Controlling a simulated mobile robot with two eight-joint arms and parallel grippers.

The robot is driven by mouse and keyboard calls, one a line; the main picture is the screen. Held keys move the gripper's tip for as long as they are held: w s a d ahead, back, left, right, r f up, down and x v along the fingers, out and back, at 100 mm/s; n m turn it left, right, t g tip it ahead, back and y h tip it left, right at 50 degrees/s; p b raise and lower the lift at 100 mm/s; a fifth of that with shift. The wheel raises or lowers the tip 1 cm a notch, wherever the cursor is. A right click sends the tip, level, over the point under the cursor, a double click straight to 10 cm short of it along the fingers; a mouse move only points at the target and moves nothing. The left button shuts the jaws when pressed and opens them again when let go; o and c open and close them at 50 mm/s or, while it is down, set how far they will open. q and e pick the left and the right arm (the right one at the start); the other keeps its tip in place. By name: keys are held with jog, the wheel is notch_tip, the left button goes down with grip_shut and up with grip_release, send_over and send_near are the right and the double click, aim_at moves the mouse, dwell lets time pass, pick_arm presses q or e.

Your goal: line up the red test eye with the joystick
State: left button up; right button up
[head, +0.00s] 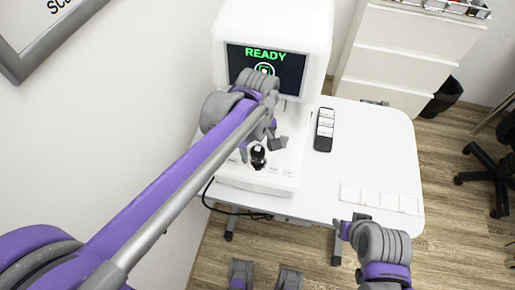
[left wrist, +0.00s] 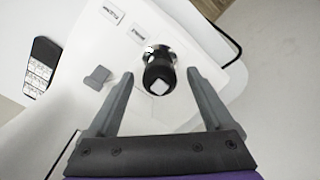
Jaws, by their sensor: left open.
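The white eye-test machine (head: 272,22) stands on a white table. I see no red eye on the screen. The black joystick (head: 258,158) stands on the machine's base; it also shows in the left wrist view (left wrist: 158,75). My left gripper (head: 262,149) is open at the joystick, with a fingertip to either side in the left wrist view; I cannot tell whether they touch it. My right gripper (head: 348,226) is by the table's front edge; its jaws are unclear.
A black remote-like device with white keys (head: 324,130) lies right of the machine. A strip of white cards (head: 379,199) lies near the table's front right. The tabletop (head: 380,150) between them is clear. A white drawer cabinet (head: 400,50) stands behind; a cable (head: 235,212) hangs in front.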

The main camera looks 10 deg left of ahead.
pick_arm(q)
notch_tip(320, 180, up, 10)
jog(key=shift+r+p, duration=0.2)
jog(key=shift+p, duration=0.35)
jog(key=shift+s, duration=0.1)
jog(key=shift+s+a+f, duration=0.1)
jog(key=shift+s+a, duration=0.1)
jog(key=shift+a, duration=0.1)
jog(key=s+a+f+m+t+p, duration=0.5)
jog(key=s+a+f+m, duration=0.3)
jog(key=s, duration=0.4)
jog(key=shift+a+f+m, duration=0.3)
jog(key=shift+a+f, duration=0.1)
